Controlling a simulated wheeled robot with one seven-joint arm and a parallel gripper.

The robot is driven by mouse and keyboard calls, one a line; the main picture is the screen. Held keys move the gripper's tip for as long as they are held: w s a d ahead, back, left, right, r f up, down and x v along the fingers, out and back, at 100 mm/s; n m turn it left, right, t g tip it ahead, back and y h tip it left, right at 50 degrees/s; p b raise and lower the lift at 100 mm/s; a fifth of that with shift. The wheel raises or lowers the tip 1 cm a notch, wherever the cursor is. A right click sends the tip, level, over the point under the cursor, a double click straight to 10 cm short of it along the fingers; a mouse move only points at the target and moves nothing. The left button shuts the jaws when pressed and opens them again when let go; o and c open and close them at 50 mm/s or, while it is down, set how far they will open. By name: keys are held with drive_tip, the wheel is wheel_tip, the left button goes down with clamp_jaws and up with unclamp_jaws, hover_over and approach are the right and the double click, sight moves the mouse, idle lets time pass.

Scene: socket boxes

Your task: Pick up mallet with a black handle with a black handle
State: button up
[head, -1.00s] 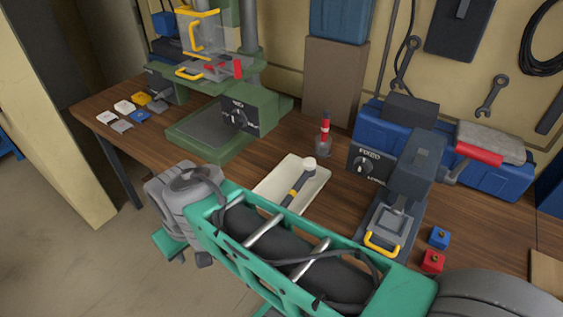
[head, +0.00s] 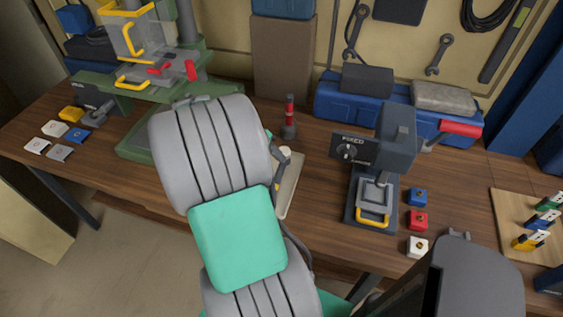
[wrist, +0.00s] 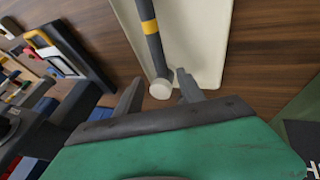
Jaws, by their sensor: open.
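The mallet has a dark handle with a yellow band and a white round end. In the wrist view the mallet (wrist: 152,48) lies in a cream tray (wrist: 200,40), with its white end close to my gripper (wrist: 158,78). My gripper is open, with one finger on each side of the white end in the picture; I cannot tell the height gap.
A green machine (head: 135,145) stands to the left.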

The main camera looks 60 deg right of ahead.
sight(280, 166)
drive_tip(key=p+x, duration=0.1)
drive_tip(key=x, duration=0.5)
drive_tip(key=shift+f, duration=0.45)
clamp_jaws()
drive_tip(key=shift+r, duration=0.15)
idle(0.6)
